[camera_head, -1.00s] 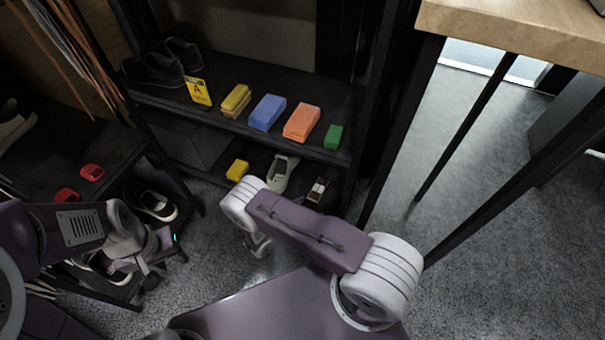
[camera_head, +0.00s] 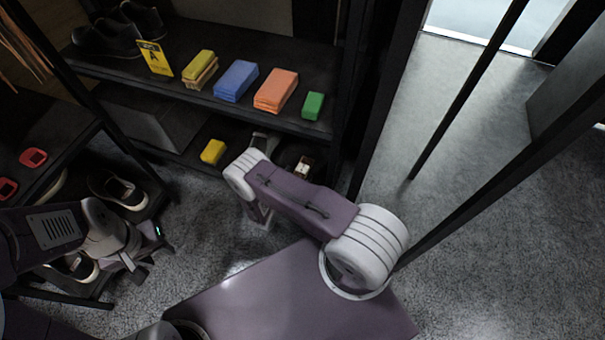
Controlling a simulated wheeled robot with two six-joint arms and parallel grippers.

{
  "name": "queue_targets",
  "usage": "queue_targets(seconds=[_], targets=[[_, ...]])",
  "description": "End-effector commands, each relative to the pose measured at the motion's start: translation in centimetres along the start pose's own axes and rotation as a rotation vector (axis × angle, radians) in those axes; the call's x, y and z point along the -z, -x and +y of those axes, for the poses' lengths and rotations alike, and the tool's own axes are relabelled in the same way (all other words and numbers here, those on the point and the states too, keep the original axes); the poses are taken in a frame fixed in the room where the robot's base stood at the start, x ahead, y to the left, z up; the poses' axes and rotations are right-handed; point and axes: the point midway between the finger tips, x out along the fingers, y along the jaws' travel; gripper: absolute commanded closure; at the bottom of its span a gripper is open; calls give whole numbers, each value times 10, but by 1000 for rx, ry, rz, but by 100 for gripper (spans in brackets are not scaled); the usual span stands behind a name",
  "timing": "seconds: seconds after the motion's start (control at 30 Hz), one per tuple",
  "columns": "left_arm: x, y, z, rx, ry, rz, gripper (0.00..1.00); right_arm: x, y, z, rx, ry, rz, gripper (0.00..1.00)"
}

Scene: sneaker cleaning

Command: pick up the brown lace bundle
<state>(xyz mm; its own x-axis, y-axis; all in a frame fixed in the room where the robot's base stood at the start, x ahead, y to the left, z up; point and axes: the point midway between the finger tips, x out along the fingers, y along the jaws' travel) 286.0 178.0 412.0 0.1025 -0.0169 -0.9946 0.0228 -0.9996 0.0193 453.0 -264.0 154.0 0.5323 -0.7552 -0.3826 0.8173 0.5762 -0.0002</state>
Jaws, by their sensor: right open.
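Brown laces (camera_head: 28,48) hang as loose strands at the upper left edge of the head view, and their upper part is cut off by the frame. My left gripper (camera_head: 138,264) is at the lower left, well below the laces and in front of the low shoe rack. I cannot tell from its fingers whether it is open or shut. My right gripper (camera_head: 262,217) hangs below my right forearm near the middle, mostly hidden by it, far to the right of the laces. It is open, with nothing visible in it.
A yellow block (camera_head: 213,151) sits below. Dark posts stand right; grey floor (camera_head: 470,230) is open there.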

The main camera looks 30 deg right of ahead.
Motion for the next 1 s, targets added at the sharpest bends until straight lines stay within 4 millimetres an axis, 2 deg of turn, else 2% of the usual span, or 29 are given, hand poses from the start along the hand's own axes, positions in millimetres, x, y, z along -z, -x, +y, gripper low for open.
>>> queue_targets(seconds=[0.03, 0.1, 0.3, 0.33, 0.5, 0.57, 0.8, 0.87, 1.0], targets=[[-1, -9, 0, 0, 0, 0, 64, 4, -9, 0, 2, -2, 0, 27], [-1, -11, 0, 0, 0, 0, 64, 2, -14, 0, 1, 0, 0, 27], [-1, -8, 0, 0, 0, 1, 64, -1, -14, 0, -1, 1, 0, 27], [-1, -8, 0, 0, 0, 1, 64, -1, -14, 0, -1, 1, 0, 30], [-1, -8, 0, 0, 0, 1, 64, 0, -14, 0, -1, 1, 0, 77], [-1, -8, 0, 0, 0, 1, 64, 0, -14, 0, -1, 1, 0, 92], [0, -4, 0, 0, 0, 1, 64, -5, -12, 0, -1, 0, 0, 92], [1, 5, 0, 0, 0, 0, 64, -15, -8, 0, -1, 0, 0, 92], [4, 35, 1, 0, 0, 1, 64, -51, 7, 0, -1, 0, 0, 92]])
